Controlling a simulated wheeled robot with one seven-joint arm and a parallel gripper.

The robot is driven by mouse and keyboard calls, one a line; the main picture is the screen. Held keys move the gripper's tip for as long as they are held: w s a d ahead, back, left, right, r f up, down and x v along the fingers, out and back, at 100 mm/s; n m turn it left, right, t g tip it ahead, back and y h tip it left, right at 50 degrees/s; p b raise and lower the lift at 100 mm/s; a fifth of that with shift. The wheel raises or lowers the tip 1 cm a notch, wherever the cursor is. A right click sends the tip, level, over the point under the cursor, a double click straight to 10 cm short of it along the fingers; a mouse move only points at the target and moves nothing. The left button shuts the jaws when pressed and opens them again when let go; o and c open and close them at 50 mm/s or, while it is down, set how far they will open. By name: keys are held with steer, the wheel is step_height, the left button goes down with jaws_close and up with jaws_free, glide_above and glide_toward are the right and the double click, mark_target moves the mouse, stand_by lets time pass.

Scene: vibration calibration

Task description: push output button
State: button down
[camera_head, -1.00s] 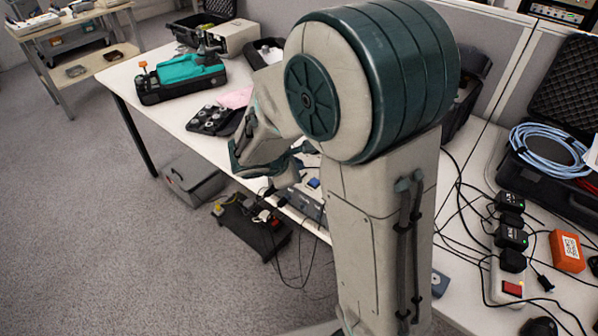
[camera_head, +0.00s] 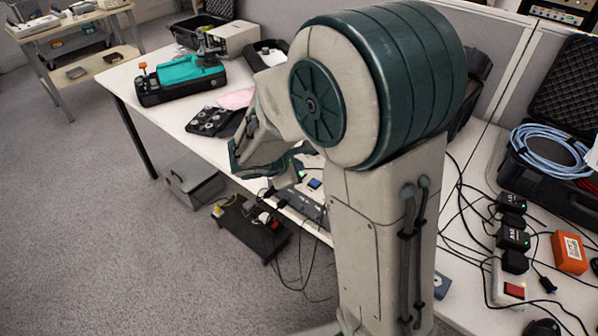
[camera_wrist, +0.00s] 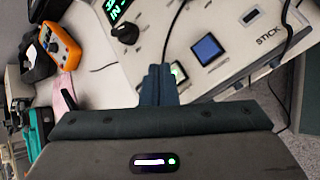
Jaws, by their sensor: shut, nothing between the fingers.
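A light grey control box (camera_wrist: 235,75) fills the upper right of the wrist view, marked "STICK". It carries a square blue button (camera_wrist: 207,48), a black knob (camera_wrist: 125,33), a green lit display (camera_wrist: 115,10) and a smaller button with a greenish glow (camera_wrist: 178,71). I cannot read which is the output button. My gripper (camera_wrist: 158,72) is shut and empty, its fingertips beside the greenish button and partly covering it. Whether they touch it is unclear. In the head view my arm hides much of the box; the blue button (camera_head: 314,183) shows beside my gripper.
An orange multimeter (camera_wrist: 60,46) lies left of the box in the wrist view. In the head view, a teal and black case (camera_head: 182,80) and a black tray of round parts (camera_head: 213,121) lie on the table. Cables hang off the table's front edge.

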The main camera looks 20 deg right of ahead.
step_height(320, 180, up, 6)
steer(key=p, duration=0.4)
steer(key=shift+p, duration=0.3)
stand_by(0.4)
steer(key=s+r+m+g+y+p, duration=0.1)
steer(key=s+r+m+y, duration=0.2)
steer(key=s+m, duration=0.5)
steer(key=s+d+r+m+g+y+p, duration=0.1)
steer(key=s+r+m+g+y+p, duration=0.1)
steer(key=s+r+m, duration=0.4)
steer(key=s+m+y, duration=0.1)
steer(key=s+m, duration=0.2)
steer(key=s, duration=0.2)
steer(key=shift+s+d+p, duration=0.2)
steer(key=shift+s+p, duration=0.1)
